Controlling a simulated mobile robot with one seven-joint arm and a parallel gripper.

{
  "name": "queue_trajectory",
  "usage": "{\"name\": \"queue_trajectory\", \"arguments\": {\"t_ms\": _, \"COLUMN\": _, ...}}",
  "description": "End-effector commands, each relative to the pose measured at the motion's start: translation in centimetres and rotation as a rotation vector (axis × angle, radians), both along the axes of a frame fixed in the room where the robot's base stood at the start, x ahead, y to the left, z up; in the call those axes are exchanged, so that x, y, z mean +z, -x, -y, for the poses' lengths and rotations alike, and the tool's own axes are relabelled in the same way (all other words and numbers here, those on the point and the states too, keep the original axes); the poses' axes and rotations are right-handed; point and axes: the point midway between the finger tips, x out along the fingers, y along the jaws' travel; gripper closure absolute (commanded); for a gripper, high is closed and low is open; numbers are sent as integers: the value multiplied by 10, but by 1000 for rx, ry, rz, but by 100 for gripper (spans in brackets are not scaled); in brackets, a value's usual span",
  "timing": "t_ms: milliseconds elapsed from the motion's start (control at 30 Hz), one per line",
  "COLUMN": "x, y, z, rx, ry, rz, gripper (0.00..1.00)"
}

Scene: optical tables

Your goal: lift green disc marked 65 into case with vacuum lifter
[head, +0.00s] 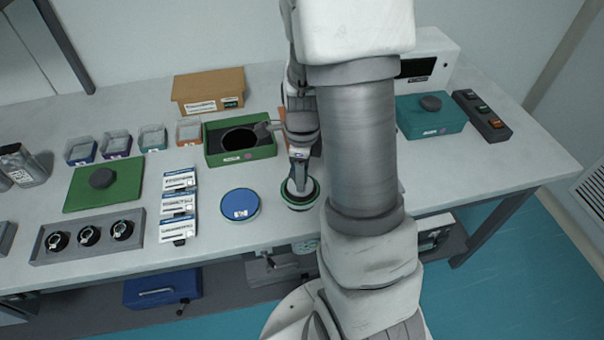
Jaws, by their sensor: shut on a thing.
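My gripper (299,155) is at the middle of the table, partly hidden by my arm. It points down, shut on the vacuum lifter (298,184), whose lower end is over a dark disc with a green rim (300,206). I cannot tell whether the lifter touches the disc, or whether the disc is on the table or raised; no number on it is readable. An open green case (268,152) with a round dark recess stands behind and left of the disc. A green lid with a dark knob (105,195) lies at the left.
A blue disc (240,203) lies just left of the green-rimmed one. White labelled packs (179,204), a tray of round instruments (88,236) and small bins (152,138) are farther left. A cardboard box (209,87) stands behind; a teal case (430,118) stands at right.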

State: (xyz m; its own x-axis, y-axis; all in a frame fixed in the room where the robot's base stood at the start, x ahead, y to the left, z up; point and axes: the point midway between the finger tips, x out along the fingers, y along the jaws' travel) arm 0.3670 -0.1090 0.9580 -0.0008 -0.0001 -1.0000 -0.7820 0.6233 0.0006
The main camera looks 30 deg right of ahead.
Motion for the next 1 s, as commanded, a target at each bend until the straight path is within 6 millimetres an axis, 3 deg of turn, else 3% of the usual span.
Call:
{"name": "queue_trajectory", "arguments": {"t_ms": 33, "x": 10, "y": -1, "z": 0, "rx": 0, "ry": 0, "rz": 2, "gripper": 100}}
{"name": "queue_trajectory", "arguments": {"t_ms": 600, "x": 55, "y": -1, "z": 0, "rx": 0, "ry": 0, "rz": 4, "gripper": 100}}
{"name": "queue_trajectory", "arguments": {"t_ms": 1000, "x": 58, "y": -1, "z": 0, "rx": 0, "ry": 0, "rz": 2, "gripper": 100}}
